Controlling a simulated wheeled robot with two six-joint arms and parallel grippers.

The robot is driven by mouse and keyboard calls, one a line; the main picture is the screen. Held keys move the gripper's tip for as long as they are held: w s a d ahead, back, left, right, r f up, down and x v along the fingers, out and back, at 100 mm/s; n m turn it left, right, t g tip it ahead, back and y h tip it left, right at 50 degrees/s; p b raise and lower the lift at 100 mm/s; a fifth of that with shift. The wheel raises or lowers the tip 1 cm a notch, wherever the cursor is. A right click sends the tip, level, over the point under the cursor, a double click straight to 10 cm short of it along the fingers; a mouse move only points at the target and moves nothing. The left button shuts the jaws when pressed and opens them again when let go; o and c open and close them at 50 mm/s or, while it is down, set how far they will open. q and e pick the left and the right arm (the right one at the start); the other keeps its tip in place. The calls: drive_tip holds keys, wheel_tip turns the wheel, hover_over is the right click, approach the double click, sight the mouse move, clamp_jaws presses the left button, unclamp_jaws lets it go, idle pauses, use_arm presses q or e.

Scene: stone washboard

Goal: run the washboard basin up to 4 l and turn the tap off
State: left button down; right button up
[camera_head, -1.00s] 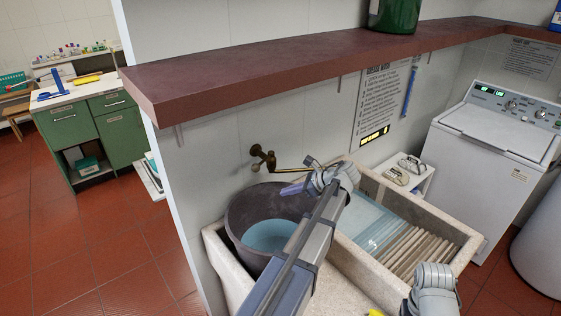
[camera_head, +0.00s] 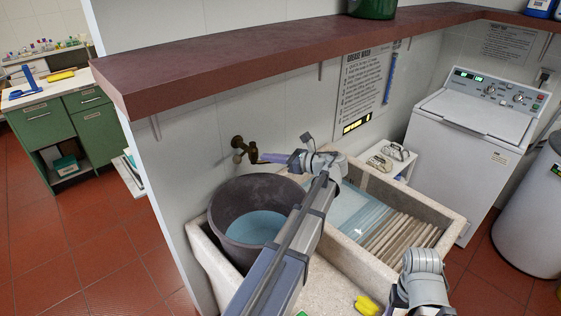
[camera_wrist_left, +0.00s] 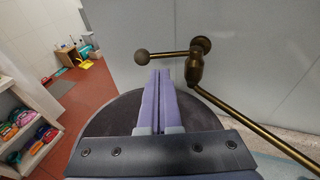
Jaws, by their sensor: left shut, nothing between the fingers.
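The brass tap (camera_head: 240,148) is on the wall above a dark bucket. In the left wrist view its lever ends in a ball (camera_wrist_left: 141,57) pointing left, and its long spout (camera_wrist_left: 250,122) slants down right. My left gripper (camera_head: 265,158) is shut and empty. Its purple fingertips (camera_wrist_left: 160,73) are just below the lever, between ball and valve body; contact cannot be told. The stone basin (camera_head: 452,222) holds a ribbed washboard (camera_head: 405,238) and pale blue water (camera_head: 350,212). No falling stream shows; my left arm hides part of the basin. My right gripper is out of view.
The bucket (camera_head: 226,240) holds bluish water in the left stone compartment. A lit display (camera_head: 357,124), too small to read, sits under the wall notice. A brown shelf (camera_head: 270,55) overhangs the tap. A washing machine (camera_head: 470,150) stands right. A yellow object (camera_head: 367,305) lies near the front.

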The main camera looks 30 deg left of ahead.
use_arm(q)
drive_tip(key=b+x, duration=0.1)
drive_tip(key=x, duration=0.6)
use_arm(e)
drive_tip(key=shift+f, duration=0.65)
use_arm(q)
drive_tip(key=shift+s+a+m+t, duration=0.5)
drive_tip(key=shift+m+t, duration=0.2)
drive_tip(key=shift+t, duration=0.3)
drive_tip(key=shift+a, duration=0.85)
drive_tip(key=shift+s+d, duration=0.1)
drive_tip(key=shift+s, duration=0.05)
drive_tip(key=p, duration=0.3)
approach(243, 154)
drive_tip(key=s+d, duration=0.2)
drive_tip(key=s+d+r, duration=0.1)
drive_tip(key=s+d, duration=0.1)
drive_tip(key=shift+r, duration=0.1)
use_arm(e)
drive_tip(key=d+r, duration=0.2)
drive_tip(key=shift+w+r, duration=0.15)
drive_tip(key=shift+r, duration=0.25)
